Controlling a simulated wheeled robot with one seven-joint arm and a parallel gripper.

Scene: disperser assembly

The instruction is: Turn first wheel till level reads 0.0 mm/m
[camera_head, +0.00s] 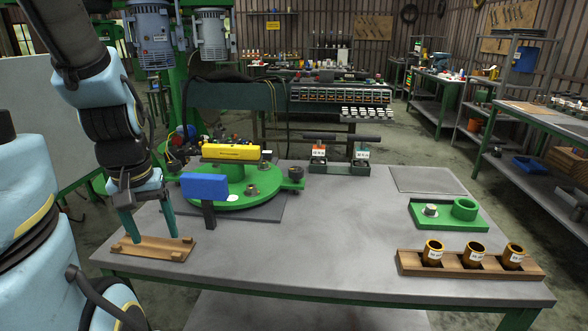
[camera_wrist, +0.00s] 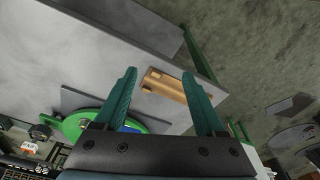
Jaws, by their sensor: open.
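A yellow bar-shaped level (camera_head: 231,152) lies across the raised middle of a green round base (camera_head: 262,200) on the table; its reading is too small to make out. A dark wheel-like knob (camera_head: 296,172) sits on the base's right lobe, and a smaller round fitting (camera_head: 252,190) stands near its front. I cannot tell which is the first wheel. My gripper (camera_head: 152,238) is open and points down over a small wooden board (camera_head: 178,251), left of the green base and apart from it. In the wrist view nothing shows held between my gripper's fingers (camera_wrist: 160,74); the board (camera_wrist: 168,87) lies beyond them.
A blue block on a dark post (camera_head: 204,187) stands before the base, partly hiding it. A labelled two-part holder (camera_head: 340,168) is behind right. A green tray (camera_head: 447,226) and a wooden rack (camera_head: 470,273) with cups are at right. The middle front tabletop is clear.

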